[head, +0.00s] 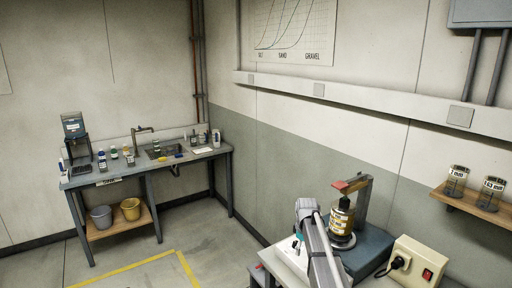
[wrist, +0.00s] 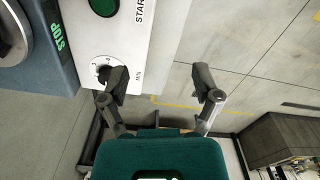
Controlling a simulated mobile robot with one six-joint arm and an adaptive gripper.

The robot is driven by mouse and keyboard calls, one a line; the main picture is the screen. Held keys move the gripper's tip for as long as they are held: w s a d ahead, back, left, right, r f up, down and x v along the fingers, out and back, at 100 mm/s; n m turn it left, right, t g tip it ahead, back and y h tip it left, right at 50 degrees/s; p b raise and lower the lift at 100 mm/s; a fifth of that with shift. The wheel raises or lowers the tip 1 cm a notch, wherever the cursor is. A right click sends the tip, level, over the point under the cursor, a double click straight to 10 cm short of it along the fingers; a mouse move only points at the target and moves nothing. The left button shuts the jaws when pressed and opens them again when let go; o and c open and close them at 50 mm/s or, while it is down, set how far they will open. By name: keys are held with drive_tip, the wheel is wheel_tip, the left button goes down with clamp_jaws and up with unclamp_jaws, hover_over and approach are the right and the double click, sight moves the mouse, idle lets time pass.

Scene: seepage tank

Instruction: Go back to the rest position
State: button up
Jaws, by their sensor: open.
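My gripper (wrist: 158,84) is open in the wrist view, its two dark fingers apart with nothing between them. Its left finger overlaps a black knob on a white dial (wrist: 101,68) in the picture; I cannot tell whether they touch. The dial is on a white control panel (wrist: 138,45) with a green button (wrist: 104,6) and the lettering START. In the head view my grey arm reaches over the bench at the lower right, and the fingers cannot be made out there.
A blue-grey machine with an amber jar (head: 342,216) stands beside my arm. A cream switch box (head: 412,262) is to its right. A wall shelf (head: 477,204) holds two glass jars. A sink bench (head: 110,178) stands far left. The floor between is open, with yellow lines.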

drive_tip(key=s+f+m+b, duration=0.3)
drive_tip(key=s, duration=0.6)
drive_tip(key=s+f+m+b, duration=0.3)
drive_tip(key=s, duration=0.6)
drive_tip(key=s+a+f+m+b, duration=0.1)
drive_tip(key=s+f+m+b, duration=0.2)
drive_tip(key=s, duration=0.7)
drive_tip(key=shift+f+m+b, duration=0.4)
drive_tip(key=shift+f+b, duration=0.05)
drive_tip(key=shift+b, duration=0.05)
